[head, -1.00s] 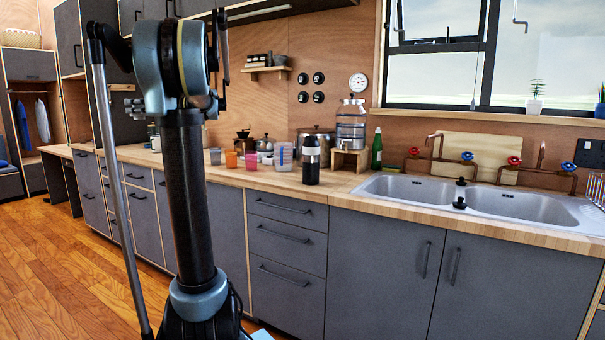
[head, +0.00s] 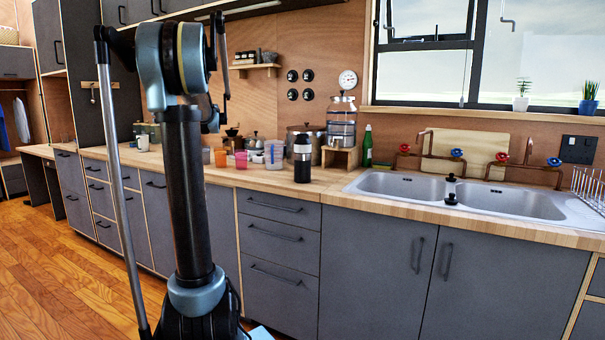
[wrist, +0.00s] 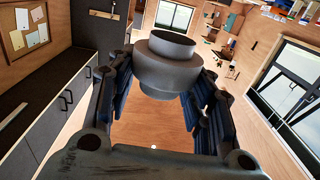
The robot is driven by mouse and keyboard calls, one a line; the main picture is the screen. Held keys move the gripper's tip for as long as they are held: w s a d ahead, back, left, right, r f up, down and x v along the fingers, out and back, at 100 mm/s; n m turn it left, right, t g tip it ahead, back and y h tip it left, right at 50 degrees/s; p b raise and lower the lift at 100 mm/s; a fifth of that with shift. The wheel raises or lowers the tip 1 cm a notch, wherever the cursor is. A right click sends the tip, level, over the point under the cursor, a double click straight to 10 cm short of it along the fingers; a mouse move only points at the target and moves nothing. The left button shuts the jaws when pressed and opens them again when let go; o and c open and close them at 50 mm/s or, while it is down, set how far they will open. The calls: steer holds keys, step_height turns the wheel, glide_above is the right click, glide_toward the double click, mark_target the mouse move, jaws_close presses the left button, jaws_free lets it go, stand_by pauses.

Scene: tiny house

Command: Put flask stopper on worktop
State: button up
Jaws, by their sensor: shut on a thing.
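A dark grey, round, stepped stopper (wrist: 168,62) is in the wrist view, between the fingers of my gripper (wrist: 166,84). The gripper is shut on it and holds it off any surface. In the head view my arm fills the left part, and neither the gripper nor the stopper can be made out. The wooden worktop (head: 275,183) runs along the grey cabinets. A black flask (head: 303,160) with a pale band stands upright near its front edge, left of the sink.
A green bottle (head: 367,146) and a dispenser (head: 341,120) stand behind. The double sink (head: 390,184) is at the right. Bare worktop shows in front of the flask.

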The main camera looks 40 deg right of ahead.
steer(key=w+d+f+m+t+h, duration=0.1)
steer(key=d+f+m+h, duration=0.2)
steer(key=d, duration=0.4)
steer(key=w+d+f+m+t+h, duration=0.1)
steer(key=d+m+h, duration=0.1)
steer(key=d+h, duration=0.35)
steer(key=m+g+h, duration=0.9)
steer(key=m+h, duration=0.2)
steer(key=h, duration=0.3)
glide_above(265, 176)
step_height(265, 176, down, 10)
step_height(265, 176, down, 10)
steer(key=shift+w+r, duration=0.1)
steer(key=shift+w, duration=0.05)
steer(key=o, duration=1)
steer(key=shift+o, duration=0.2)
